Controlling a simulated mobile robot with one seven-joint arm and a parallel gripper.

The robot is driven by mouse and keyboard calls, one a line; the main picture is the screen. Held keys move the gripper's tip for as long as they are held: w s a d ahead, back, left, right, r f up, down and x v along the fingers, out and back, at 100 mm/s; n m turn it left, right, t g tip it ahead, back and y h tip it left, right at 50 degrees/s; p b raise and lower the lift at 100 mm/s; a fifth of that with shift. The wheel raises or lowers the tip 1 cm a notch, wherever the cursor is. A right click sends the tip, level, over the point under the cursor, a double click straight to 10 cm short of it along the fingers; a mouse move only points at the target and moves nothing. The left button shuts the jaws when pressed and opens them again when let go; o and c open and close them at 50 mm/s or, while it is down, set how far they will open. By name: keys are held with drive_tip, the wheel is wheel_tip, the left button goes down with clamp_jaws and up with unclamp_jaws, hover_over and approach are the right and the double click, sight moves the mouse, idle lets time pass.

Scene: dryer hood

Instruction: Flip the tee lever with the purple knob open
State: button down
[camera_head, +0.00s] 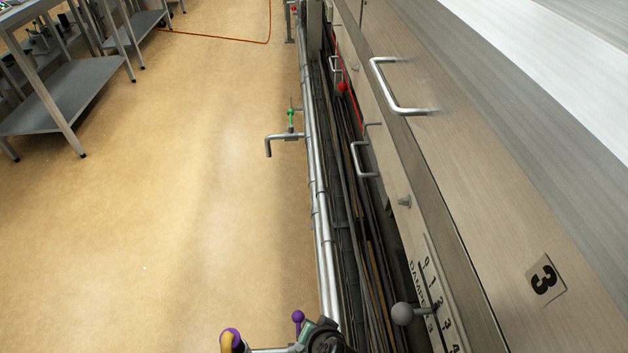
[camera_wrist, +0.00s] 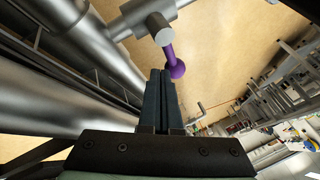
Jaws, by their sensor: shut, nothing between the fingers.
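The tee lever's purple knob (camera_head: 298,317) shows at the bottom of the head view, beside my gripper (camera_head: 316,330). In the wrist view the purple knob (camera_wrist: 177,71) sits at the end of a short purple lever (camera_wrist: 168,52), which comes from a grey metal stub on the tee pipe (camera_wrist: 148,20). My gripper (camera_wrist: 161,76) is shut and empty, its dark fingertips close to the knob's left side. I cannot tell whether they touch it. In the head view a yellow and purple curved pipe end (camera_head: 230,339) lies left of the knob; the tee is partly cut off.
Long metal pipes (camera_head: 318,180) run along the hood's foot. A second tee with a green lever (camera_head: 290,118) stands farther off. The hood's front has handles (camera_head: 385,88) and a grey damper knob (camera_head: 402,313).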

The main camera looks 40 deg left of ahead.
drive_tip(key=shift+w+a+f, duration=0.1)
drive_tip(key=shift+a+f, duration=0.15)
drive_tip(key=shift+f, duration=0.05)
